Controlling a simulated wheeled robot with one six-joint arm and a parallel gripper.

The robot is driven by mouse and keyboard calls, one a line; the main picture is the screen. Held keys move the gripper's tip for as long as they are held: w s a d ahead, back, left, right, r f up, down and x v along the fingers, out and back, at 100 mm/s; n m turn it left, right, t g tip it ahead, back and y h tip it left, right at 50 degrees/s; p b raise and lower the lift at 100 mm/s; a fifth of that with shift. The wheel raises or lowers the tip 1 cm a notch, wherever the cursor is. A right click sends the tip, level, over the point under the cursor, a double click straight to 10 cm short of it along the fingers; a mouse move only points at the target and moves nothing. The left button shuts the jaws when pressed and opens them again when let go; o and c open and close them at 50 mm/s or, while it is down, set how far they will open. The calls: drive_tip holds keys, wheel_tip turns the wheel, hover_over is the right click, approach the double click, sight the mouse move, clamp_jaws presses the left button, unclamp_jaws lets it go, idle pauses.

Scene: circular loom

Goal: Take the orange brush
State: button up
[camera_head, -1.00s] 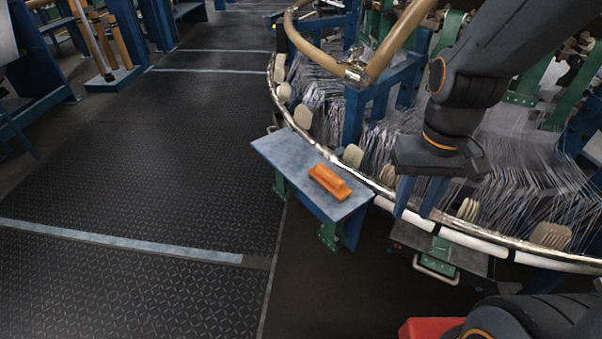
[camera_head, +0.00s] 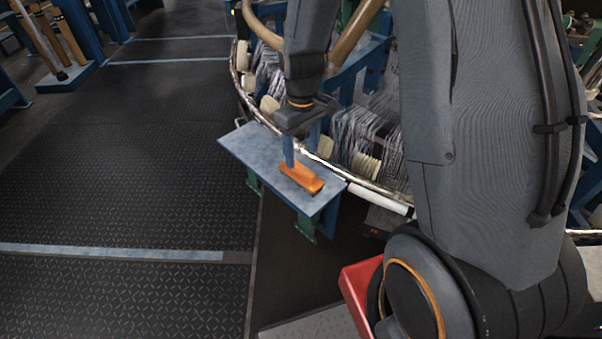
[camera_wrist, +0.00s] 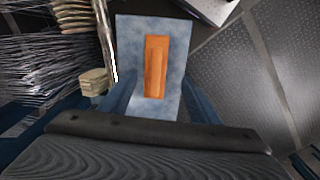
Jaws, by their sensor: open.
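The orange brush (camera_head: 301,177) lies on a small blue-grey shelf (camera_head: 243,143) beside the loom's rim. In the wrist view the brush (camera_wrist: 156,66) lies lengthwise near the middle of the shelf (camera_wrist: 128,45), between and beyond my two blue fingers. My gripper (camera_head: 289,155) points down over the shelf, just above the far end of the brush in the head view. In the wrist view my gripper (camera_wrist: 160,100) is open and empty. The fingertips appear apart from the brush.
The loom's curved metal rim (camera_head: 257,112) runs close along the shelf, with pale paddles (camera_head: 367,166) and grey threads (camera_head: 358,130) behind it. A blue post stands near my gripper. The dark patterned floor (camera_head: 120,185) at the left is clear.

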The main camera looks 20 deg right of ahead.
sight(301, 166)
drive_tip(key=w+f, duration=0.2)
drive_tip(key=shift+f+n, duration=0.4)
drive_tip(key=shift+s+d+f+p, duration=0.1)
drive_tip(key=shift+f+p, duration=0.35)
drive_tip(key=shift+f, duration=1.45)
drive_tip(key=shift+s+d+f+p, duration=0.1)
drive_tip(key=shift+f+p, duration=0.3)
drive_tip(key=shift+f, duration=1.45)
drive_tip(key=shift+a, duration=0.1)
drive_tip(key=c, duration=1.1)
drive_tip(key=shift+r, duration=0.1)
drive_tip(key=shift+c, duration=0.2)
